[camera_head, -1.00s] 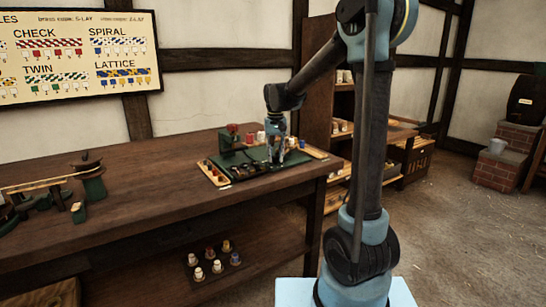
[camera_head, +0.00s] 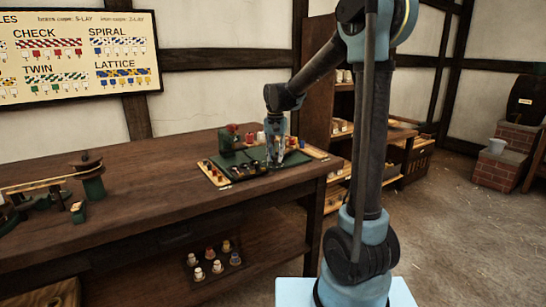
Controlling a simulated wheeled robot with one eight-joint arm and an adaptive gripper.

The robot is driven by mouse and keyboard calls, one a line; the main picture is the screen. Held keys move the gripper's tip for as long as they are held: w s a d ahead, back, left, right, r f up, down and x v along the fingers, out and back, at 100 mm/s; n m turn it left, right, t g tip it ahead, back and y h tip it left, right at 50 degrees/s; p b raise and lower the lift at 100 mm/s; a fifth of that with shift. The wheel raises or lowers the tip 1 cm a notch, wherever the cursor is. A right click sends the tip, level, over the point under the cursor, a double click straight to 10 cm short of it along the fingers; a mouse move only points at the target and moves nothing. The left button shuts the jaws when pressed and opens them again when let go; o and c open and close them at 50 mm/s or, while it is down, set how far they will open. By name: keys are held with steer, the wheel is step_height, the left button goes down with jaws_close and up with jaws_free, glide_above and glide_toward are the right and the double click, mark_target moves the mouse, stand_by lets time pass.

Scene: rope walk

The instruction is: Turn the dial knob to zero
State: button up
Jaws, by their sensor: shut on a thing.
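My gripper (camera_head: 273,160) points down over the green board (camera_head: 220,166) near the right end of the long wooden bench. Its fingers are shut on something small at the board. That thing is hidden by the fingers and too small to make out, so I cannot tell whether it is the dial knob. No dial face or zero mark can be read from here.
Red and white spools stand behind my gripper. The bench (camera_head: 150,182) is bare to the left, up to a green winding device (camera_head: 92,180). Several small spools stand on a tray (camera_head: 214,266) on the lower shelf. A pattern board (camera_head: 80,50) hangs on the wall.

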mark_target(276, 157)
steer(key=o, duration=1.1)
steer(key=shift+s, duration=0.1)
steer(key=shift+c, duration=0.2)
step_height(276, 157, up, 12)
steer(key=shift+f, duration=0.1)
